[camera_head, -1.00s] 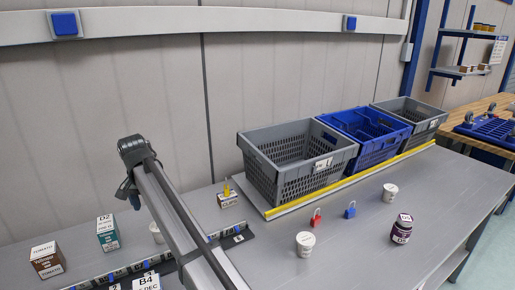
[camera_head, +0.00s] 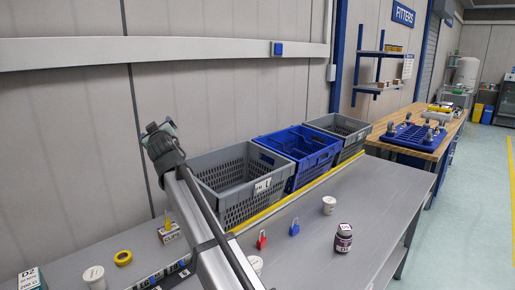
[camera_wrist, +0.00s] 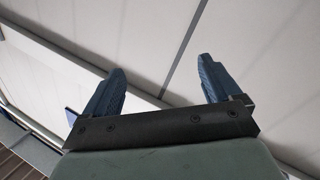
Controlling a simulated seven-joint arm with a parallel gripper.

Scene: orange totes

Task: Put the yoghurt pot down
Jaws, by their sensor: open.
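Several white lidded pots that look like yoghurt pots stand upright on the grey bench in the head view. One pot (camera_head: 329,204) is at the right near the dark jar. Another pot (camera_head: 254,264) is partly hidden by my arm, and a third pot (camera_head: 94,276) is at the lower left. I cannot tell which one the task means. My gripper (camera_head: 160,132) is raised high in front of the wall, away from the pots. In the wrist view its two blue fingers (camera_wrist: 161,68) are spread apart with nothing between them, facing the pale wall.
Grey crate (camera_head: 218,177), blue crate (camera_head: 300,152) and another grey crate (camera_head: 340,127) line the back behind a yellow strip. A red padlock (camera_head: 262,240), blue padlock (camera_head: 294,228), dark jar (camera_head: 343,238) and yellow tape roll (camera_head: 122,257) are on the bench.

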